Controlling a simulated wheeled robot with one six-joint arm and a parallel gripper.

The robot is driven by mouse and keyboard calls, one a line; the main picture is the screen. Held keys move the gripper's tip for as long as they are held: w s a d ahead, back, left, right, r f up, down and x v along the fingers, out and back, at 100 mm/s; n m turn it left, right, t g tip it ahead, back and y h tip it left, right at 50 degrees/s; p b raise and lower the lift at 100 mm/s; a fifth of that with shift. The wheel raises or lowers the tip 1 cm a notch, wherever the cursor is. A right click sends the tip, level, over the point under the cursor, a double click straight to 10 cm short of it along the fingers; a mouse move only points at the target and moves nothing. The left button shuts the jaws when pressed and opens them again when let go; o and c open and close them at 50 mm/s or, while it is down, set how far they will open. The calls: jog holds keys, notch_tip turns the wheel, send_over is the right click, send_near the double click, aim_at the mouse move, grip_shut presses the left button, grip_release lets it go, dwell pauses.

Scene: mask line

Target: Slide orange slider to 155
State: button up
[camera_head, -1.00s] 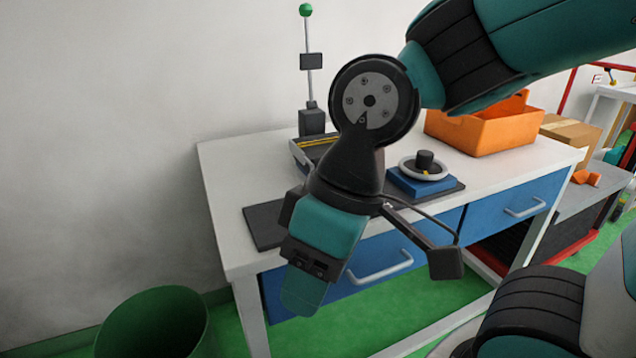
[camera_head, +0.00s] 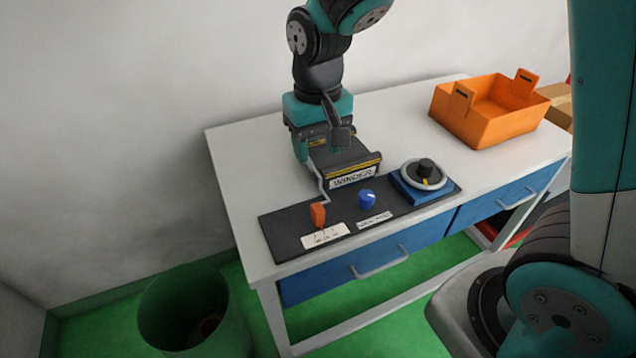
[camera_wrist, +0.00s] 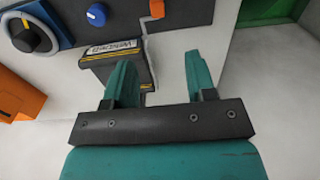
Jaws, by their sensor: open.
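The orange slider (camera_head: 318,215) stands upright on the black panel (camera_head: 285,243) at the front of the table, behind a white scale label (camera_head: 325,236) whose numbers are too small to read. It also shows at the top of the wrist view (camera_wrist: 157,9). My gripper (camera_wrist: 155,80) is open and empty, its two teal fingers apart. In the head view my gripper (camera_head: 318,160) is over the table behind the slider, beside the box marked WINDER (camera_head: 352,178), and apart from the slider. In the wrist view the left finger overlaps the winder box.
A blue knob (camera_head: 367,199) is right of the slider, and a blue-based dial (camera_head: 425,178) is further right. An orange crate (camera_head: 475,128) stands at the back right. A thin grey bent rod (camera_head: 323,190) rises behind the slider. The table's left side (camera_head: 240,160) is clear.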

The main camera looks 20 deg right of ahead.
aim_at(317, 206)
jog(key=f, duration=1.7)
jog(key=shift+w+d+f, duration=0.1)
jog(key=shift+w+f, duration=0.1)
jog(key=shift+w, duration=0.1)
jog(key=shift+c, duration=0.2)
